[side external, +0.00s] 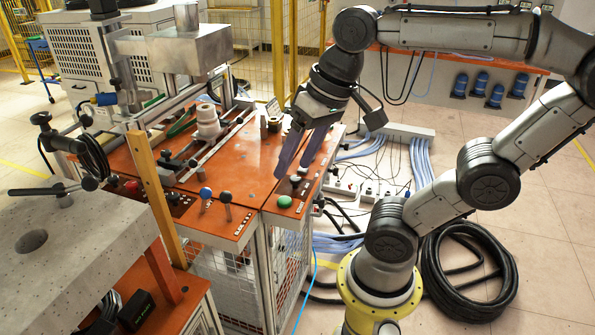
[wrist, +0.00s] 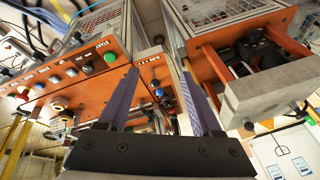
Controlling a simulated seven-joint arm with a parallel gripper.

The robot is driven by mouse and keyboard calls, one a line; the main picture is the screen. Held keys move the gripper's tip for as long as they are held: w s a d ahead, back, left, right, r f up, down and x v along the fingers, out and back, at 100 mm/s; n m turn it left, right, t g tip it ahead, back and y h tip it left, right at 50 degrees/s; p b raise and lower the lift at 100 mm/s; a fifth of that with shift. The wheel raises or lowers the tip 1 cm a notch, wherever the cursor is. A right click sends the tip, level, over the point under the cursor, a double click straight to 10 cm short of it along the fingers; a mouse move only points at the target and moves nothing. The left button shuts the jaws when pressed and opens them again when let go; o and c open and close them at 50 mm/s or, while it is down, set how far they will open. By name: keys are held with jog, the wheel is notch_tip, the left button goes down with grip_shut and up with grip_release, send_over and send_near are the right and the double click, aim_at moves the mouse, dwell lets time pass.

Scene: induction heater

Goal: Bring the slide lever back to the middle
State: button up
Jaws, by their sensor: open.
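The slide lever appears to be the black-knobbed stick (side external: 226,198) at the front edge of the orange worktop, beside a panel of lettering. A blue-knobbed lever (side external: 206,193) stands just left of it. The black-knobbed lever looks close to upright; its exact setting is hard to tell. My gripper (side external: 291,174) is open and empty, pointing down above the worktop to the right of both levers, apart from them. In the wrist view my gripper (wrist: 160,74) shows spread fingers, with the blue knob (wrist: 160,92) between them and small dark controls close by.
A green button (side external: 285,202) sits right of the levers, near the START lettering. A white cylindrical part (side external: 208,122) and rails stand behind. A wooden post (side external: 154,200) and grey metal table (side external: 60,240) stand left. Cables and a black hose coil (side external: 470,270) lie right.

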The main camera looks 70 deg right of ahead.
notch_tip(320, 180, down, 5)
jog(key=s+d+n+t, duration=0.1)
jog(key=s+n, duration=0.1)
jog(key=n, duration=0.2)
jog(key=shift+w+a+r+n+g+y, duration=0.25)
jog(key=shift+a+r+n, duration=0.35)
jog(key=shift+n, duration=1.1)
jog(key=shift+w+a+r+n+g+y, duration=0.15)
jog(key=shift+a+r+n+g, duration=0.35)
jog(key=shift+n, duration=1.2)
jog(key=shift+w+a+r+n+g+y, duration=0.25)
jog(key=shift+a+r+n, duration=0.45)
jog(key=shift+n, duration=1)
jog(key=shift+s+d+r, duration=0.1)
jog(key=shift+s+r, duration=0.05)
jog(key=shift+d+f+m+t+h, duration=0.35)
jog(key=shift+d+f+m, duration=0.2)
jog(key=shift+m, duration=1)
jog(key=shift+d+f+m+t+h, duration=0.3)
jog(key=shift+d+f+m+t, duration=0.25)
jog(key=shift+m, duration=1.05)
jog(key=shift+d+f+m+t+h, duration=0.3)
jog(key=shift+d+f+m, duration=0.3)
jog(key=shift+m, duration=0.95)
